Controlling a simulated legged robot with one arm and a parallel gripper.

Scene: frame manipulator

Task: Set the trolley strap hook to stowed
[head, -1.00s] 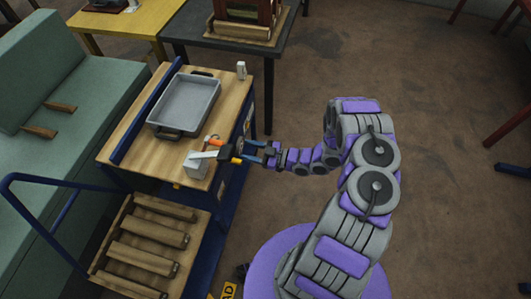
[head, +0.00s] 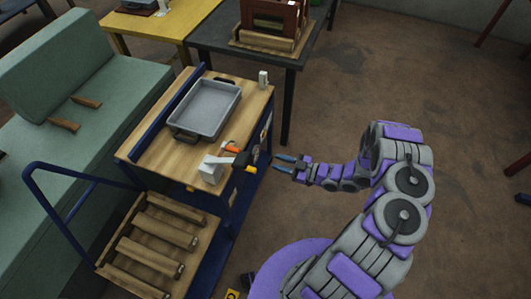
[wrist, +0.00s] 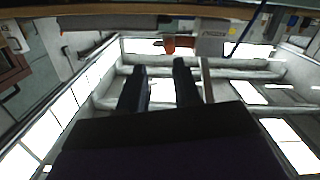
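The blue trolley (head: 228,204) with a wooden top stands left of my arm. At its right edge is a small fitting with an orange part (head: 230,148), a black block (head: 242,159) and a yellow end (head: 251,169). A small grey round part (head: 256,152) sits beside it on the edge; I cannot tell for sure which piece is the strap hook or how it is set. My gripper (head: 279,163) is just right of that edge, apart from it, fingers spread and empty. In the wrist view the two dark fingers (wrist: 160,85) are apart, with an orange part (wrist: 170,45) beyond them.
A grey tray (head: 207,92) and a small white item (head: 263,79) stand on the trolley top. A pale box (head: 212,169) sits near its front corner. A slatted lower deck (head: 157,232) is in front. A green sofa (head: 100,85) is left; open floor is right.

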